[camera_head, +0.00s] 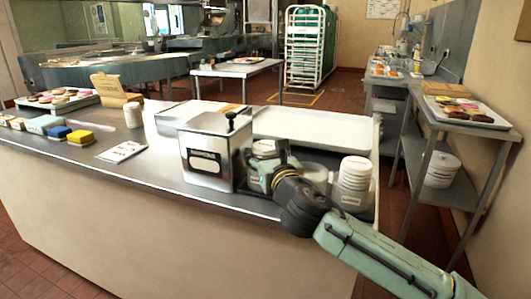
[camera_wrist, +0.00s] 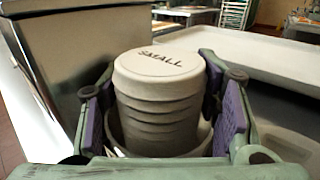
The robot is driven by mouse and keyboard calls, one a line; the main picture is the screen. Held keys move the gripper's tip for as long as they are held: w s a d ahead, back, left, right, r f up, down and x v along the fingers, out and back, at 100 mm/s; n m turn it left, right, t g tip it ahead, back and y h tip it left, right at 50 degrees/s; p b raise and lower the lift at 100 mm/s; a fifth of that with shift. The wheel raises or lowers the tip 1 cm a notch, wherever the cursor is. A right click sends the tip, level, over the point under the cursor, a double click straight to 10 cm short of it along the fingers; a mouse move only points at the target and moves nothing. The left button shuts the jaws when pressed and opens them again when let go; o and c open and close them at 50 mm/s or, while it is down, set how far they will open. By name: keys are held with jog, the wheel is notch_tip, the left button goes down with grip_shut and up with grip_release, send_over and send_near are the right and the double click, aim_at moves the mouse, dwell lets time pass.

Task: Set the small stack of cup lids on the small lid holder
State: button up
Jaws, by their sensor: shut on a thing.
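The small stack of cup lids (camera_wrist: 160,105) is pale grey-white, ribbed and marked SMALL on its top. It stands roughly upright in the wrist view. My gripper (camera_wrist: 162,118) is shut on it, with purple pads at its left and right sides. A pale round rim (camera_wrist: 207,140) shows around the stack's lower part and looks like a holder; I cannot tell whether the stack rests in it.
The metal box (camera_head: 207,152) with a dark knob stands close to the left of my gripper. A taller white lid stack (camera_head: 355,172) and a low round pale thing (camera_head: 315,174) stand to its right. A large pale tray (camera_head: 310,128) lies behind. The counter's right edge is near.

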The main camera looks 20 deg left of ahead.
jog(key=shift+f, duration=0.15)
jog(key=o, duration=0.9)
jog(key=shift+s+d, duration=0.1)
jog(key=shift+b+v, duration=0.5)
jog(key=shift+v, duration=4.9)
